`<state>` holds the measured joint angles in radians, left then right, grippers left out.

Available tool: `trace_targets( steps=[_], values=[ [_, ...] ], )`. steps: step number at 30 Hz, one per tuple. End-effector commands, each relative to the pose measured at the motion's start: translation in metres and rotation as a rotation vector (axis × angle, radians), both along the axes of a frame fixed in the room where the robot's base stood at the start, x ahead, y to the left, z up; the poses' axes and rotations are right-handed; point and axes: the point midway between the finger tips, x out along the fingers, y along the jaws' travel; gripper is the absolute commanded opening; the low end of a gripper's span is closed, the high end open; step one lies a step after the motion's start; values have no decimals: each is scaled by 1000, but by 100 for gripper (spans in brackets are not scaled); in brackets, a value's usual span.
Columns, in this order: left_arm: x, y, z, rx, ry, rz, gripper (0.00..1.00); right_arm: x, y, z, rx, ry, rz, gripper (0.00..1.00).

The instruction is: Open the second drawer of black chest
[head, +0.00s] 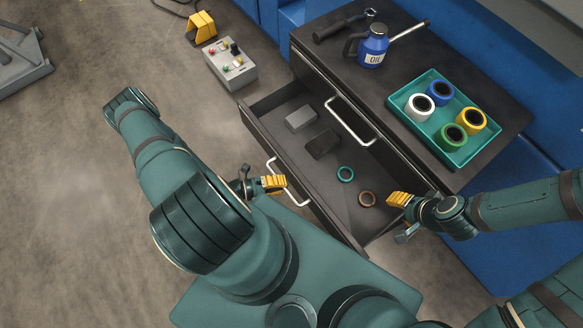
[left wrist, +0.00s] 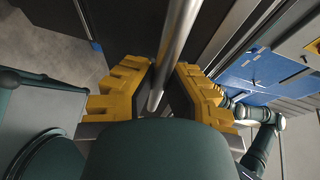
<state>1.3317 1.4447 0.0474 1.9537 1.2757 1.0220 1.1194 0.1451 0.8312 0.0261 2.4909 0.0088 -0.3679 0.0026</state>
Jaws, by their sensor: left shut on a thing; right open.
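The black chest (head: 425,62) stands at the upper right. Its upper drawer, with a silver handle (head: 350,122), is shut. The second drawer (head: 322,182) below it is pulled far out and shows its inside. My left gripper (head: 274,184), with yellow fingers, is shut on the second drawer's silver handle (head: 291,198). In the left wrist view the handle bar (left wrist: 172,55) runs between the fingers. My right gripper (head: 397,199) is open and empty near the right end of the open drawer.
On the chest are an oil can (head: 373,48) and a teal tray (head: 467,152) with several rolls. A button box (head: 230,68) lies on the floor.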

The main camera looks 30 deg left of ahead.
Motion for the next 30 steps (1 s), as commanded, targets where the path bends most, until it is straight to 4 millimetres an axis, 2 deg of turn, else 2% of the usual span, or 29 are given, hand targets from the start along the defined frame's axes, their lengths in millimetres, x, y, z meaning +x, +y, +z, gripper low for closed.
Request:
trace_targets(
  steps=[4,15,16,18,30],
  values=[
    [-8,1,-1,0,5,-5,0,0,0,-1,0,0,0,47],
    [-9,1,-1,0,5,-5,0,0,0,-1,0,0,0,47],
    [-9,1,-1,0,5,-5,20,0,0,-1,0,0,0,47],
    [-9,1,-1,0,4,-5,43,0,0,-1,0,0,0,47],
    [-12,6,0,3,2,-1,43,0,0,-1,0,0,0,47]
  ],
)
